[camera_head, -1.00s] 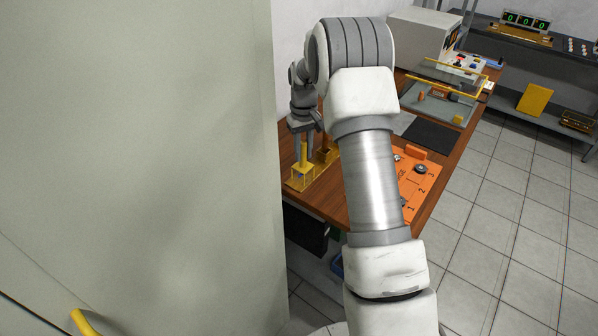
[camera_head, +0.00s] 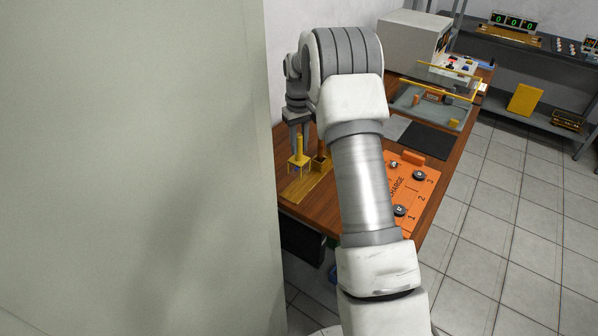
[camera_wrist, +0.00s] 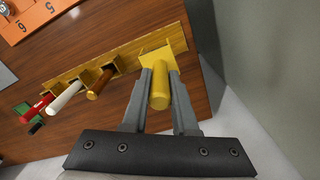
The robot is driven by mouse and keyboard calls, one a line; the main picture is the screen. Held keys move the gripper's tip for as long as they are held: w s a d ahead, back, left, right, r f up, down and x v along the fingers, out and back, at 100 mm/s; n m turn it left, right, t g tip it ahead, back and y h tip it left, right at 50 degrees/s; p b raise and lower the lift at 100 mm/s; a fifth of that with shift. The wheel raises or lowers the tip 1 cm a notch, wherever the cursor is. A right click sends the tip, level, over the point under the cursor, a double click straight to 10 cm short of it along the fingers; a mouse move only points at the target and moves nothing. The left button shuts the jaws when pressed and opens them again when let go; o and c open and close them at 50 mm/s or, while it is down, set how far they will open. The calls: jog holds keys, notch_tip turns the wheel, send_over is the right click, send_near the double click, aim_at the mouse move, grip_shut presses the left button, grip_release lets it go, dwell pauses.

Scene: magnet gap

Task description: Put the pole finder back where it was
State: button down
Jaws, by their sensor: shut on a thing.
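My gripper (camera_head: 299,138) is shut on a yellow upright handle (camera_head: 299,148), which I take to be the pole finder. The handle (camera_wrist: 160,85) also shows between the two fingers (camera_wrist: 160,76) in the wrist view. A yellow square plate (camera_wrist: 157,51) shows just beyond the handle. A yellow rack (camera_head: 309,187) lies on the wooden bench beside the held tool; its strip (camera_wrist: 128,61) runs to the left in the wrist view. I cannot tell whether the held tool touches the rack or bench.
Brown (camera_wrist: 101,84), white (camera_wrist: 64,98) and red-handled (camera_wrist: 37,106) tools stand along the rack. An orange numbered board (camera_head: 405,190), a dark mat (camera_head: 428,140) and a grey tray (camera_head: 432,108) lie farther right. A large pale panel (camera_head: 130,160) fills the left side.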

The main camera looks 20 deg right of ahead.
aim_at(299, 159)
jog(key=shift+f, duration=3.15)
jog(key=shift+f, duration=0.1)
jog(key=c, duration=0.7)
grip_release()
jog(key=r, duration=1.7)
jog(key=shift+a+r, duration=0.1)
jog(key=shift+a, duration=0.1)
